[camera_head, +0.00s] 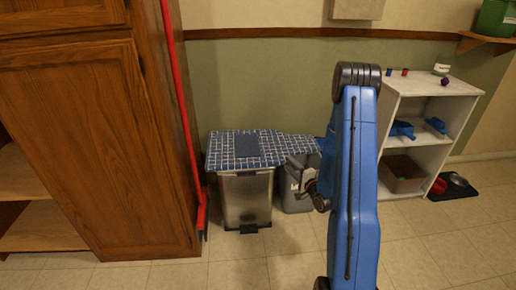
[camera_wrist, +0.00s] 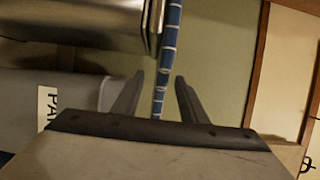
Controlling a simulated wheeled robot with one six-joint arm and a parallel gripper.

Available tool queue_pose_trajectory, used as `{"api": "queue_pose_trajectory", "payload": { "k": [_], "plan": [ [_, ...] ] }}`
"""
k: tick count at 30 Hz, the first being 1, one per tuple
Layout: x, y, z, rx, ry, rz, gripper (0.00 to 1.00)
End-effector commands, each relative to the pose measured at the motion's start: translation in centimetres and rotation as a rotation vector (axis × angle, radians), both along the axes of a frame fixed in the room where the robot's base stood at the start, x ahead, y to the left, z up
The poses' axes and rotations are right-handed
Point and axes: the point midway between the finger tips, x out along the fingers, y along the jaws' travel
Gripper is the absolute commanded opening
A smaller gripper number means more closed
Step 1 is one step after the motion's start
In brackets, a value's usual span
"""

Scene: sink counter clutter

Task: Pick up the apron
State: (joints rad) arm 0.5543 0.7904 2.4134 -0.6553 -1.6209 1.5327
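The apron (camera_head: 288,146) is a dark blue cloth with a white grid and a plain blue pocket patch. It lies flat over the top of a metal step bin and reaches right over a grey bin. In the wrist view the apron (camera_wrist: 172,40) shows edge-on as a narrow strip running between my fingers. My gripper (camera_head: 298,180) is at the apron's right part, partly hidden by my blue arm. In the wrist view my gripper (camera_wrist: 158,82) is open, its two dark fingers on either side of the strip, with gaps visible.
The metal bin (camera_head: 246,200) stands beside a wooden cabinet (camera_head: 100,130) and a red-handled broom (camera_head: 181,110). The grey bin (camera_head: 296,200) is just right of it. A white shelf (camera_head: 450,88) with blue items stands right of my arm. The floor in front is clear.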

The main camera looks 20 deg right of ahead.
Motion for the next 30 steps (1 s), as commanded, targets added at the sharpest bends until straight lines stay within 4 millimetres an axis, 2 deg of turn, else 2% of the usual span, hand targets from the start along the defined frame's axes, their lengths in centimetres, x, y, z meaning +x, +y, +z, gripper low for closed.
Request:
{"api": "queue_pose_trajectory", "payload": {
  "k": [3, 9, 19, 30],
  "plan": [
    [2.2, 0.3, 0.1, -0.001, -0.002, 0.002, 0.39],
    [5.0, 0.6, 0.1, 0.0, 0.0, 0.001, 0.39],
    [6.8, 0.7, 0.2, -0.001, 0.0, 0.0, 0.39],
    [11.0, 1.2, 0.5, 0.0, 0.0, 0.001, 0.39]
  ]
}}
